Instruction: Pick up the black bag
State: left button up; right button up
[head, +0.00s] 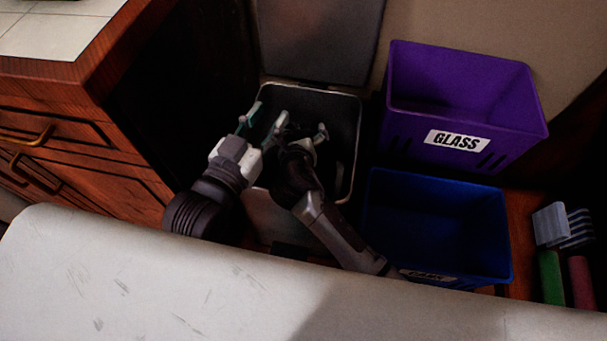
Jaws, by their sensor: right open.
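A bin (357,120) with its lid (318,38) raised stands in the middle of the head view. Its inside is very dark, and I cannot clearly separate a black bag from the shadow there. My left gripper (254,117) is over the bin's left rim, its fingers pointing into the opening. My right gripper (301,128) is open over the bin's opening, close beside the left one. The grippers and wrists hide part of the bin's inside and front.
A purple box (520,105) labelled GLASS and a blue box (490,225) stand right of the bin. Wooden drawers (80,140) stand at left. A pale surface (150,290) fills the foreground.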

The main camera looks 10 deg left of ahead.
jog(key=c, duration=1.7)
jog(key=shift+w+a+r, duration=0.1)
jog(key=shift+w+r, duration=0.05)
jog(key=shift+c, duration=0.4)
